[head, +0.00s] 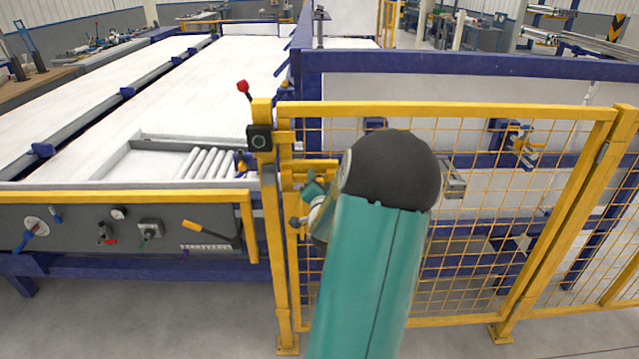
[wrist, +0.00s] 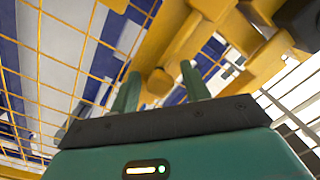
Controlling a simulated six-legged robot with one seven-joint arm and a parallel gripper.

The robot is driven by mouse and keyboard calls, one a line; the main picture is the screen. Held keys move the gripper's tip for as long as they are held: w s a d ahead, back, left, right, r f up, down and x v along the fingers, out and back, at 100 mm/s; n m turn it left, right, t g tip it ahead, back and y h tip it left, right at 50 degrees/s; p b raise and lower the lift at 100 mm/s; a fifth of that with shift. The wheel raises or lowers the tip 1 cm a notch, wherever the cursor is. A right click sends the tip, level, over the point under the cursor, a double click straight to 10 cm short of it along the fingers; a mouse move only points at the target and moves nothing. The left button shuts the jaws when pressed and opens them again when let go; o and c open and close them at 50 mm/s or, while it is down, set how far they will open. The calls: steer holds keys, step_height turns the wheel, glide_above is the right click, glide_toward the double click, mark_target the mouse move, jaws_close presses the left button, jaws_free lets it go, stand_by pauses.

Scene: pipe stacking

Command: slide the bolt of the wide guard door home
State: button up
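The wide guard door (head: 450,110) is a yellow frame with wire mesh. Its left side stands close beside the yellow latch post (head: 268,215), and it looks closed. Yellow bolt hardware (head: 318,163) sits at that side, partly hidden behind my arm. In the wrist view, a yellow bar (wrist: 168,35) crosses the top, with a rounded yellow knob (wrist: 159,82) below it. My gripper (wrist: 160,84) has its two teal fingers apart, one on each side of the knob, with gaps showing. I cannot tell how far the bolt reaches into the post.
A red-topped lever (head: 243,87) and a black round-faced box (head: 259,138) are on or near the post. A grey control panel (head: 75,235) with handles lies left. A blue frame (head: 480,65) stands behind the mesh. Floor in front is clear.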

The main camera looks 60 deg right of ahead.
mark_target(297, 177)
jaws_close()
steer(key=shift+w+a+r, duration=0.1)
steer(key=shift+w+a, duration=0.35)
steer(key=shift+w, duration=0.45)
steer(key=shift+w+a+r, duration=0.1)
steer(key=shift+w+a, duration=0.35)
steer(key=shift+w, duration=0.45)
steer(key=shift+w+a+r, duration=0.1)
steer(key=shift+w+a, duration=0.35)
steer(key=shift+w, duration=0.45)
steer(key=shift+c, duration=1.1)
jaws_free()
steer(key=shift+w, duration=0.1)
steer(key=o, duration=0.3)
steer(key=shift+w+f, duration=0.15)
steer(key=shift+s, duration=0.25)
steer(key=shift+a+f, duration=0.1)
steer(key=shift+a, duration=0.05)
steer(key=v, duration=1.3)
steer(key=shift+s+a, duration=0.2)
steer(key=shift+a, duration=0.05)
